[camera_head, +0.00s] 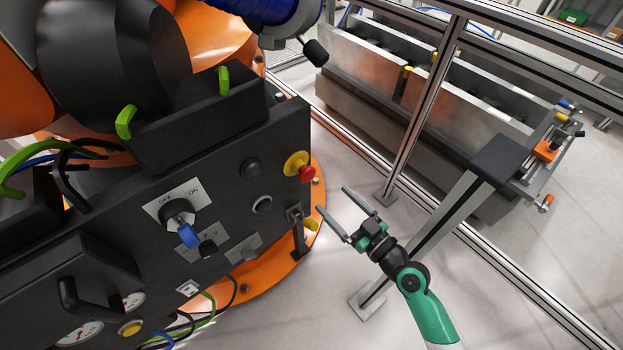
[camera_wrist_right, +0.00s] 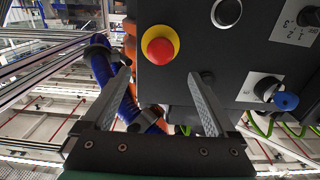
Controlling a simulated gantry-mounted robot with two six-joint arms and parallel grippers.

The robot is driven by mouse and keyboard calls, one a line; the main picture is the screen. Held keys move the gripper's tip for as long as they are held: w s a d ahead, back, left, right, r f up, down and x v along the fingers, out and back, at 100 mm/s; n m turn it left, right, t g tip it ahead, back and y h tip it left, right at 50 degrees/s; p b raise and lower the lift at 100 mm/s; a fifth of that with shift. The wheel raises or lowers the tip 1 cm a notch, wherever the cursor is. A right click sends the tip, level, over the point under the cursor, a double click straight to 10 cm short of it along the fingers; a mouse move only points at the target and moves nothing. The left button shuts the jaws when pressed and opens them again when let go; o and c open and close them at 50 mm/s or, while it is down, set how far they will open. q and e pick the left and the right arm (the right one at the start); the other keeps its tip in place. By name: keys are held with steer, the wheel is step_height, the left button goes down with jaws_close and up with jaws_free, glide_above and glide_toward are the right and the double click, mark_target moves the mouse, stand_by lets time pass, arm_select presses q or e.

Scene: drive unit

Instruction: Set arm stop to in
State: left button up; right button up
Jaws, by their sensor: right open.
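The arm stop looks to be the red mushroom button (camera_head: 307,174) on a yellow round base (camera_head: 294,163), at the right end of the black control panel. In the right wrist view, the red button (camera_wrist_right: 160,46) shows face-on, beyond the fingertips. The button stands out from its base; I cannot tell whether it is latched. My right gripper (camera_head: 332,198) is open and empty, to the lower right of the button and apart from it. Its two spread fingers (camera_wrist_right: 159,76) show in the right wrist view. My left gripper is not in view.
A metal post (camera_head: 440,217) stands close behind my right arm. A fence post (camera_head: 424,110) rises farther back. Open floor lies between panel and fence.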

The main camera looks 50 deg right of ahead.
mark_target(310, 177)
steer(key=w, duration=0.7)
steer(key=w+d, duration=0.1)
steer(key=w, duration=0.2)
steer(key=shift+w+d, duration=0.1)
steer(key=shift+w, duration=0.05)
steer(key=shift+c, duration=0.2)
jaws_close()
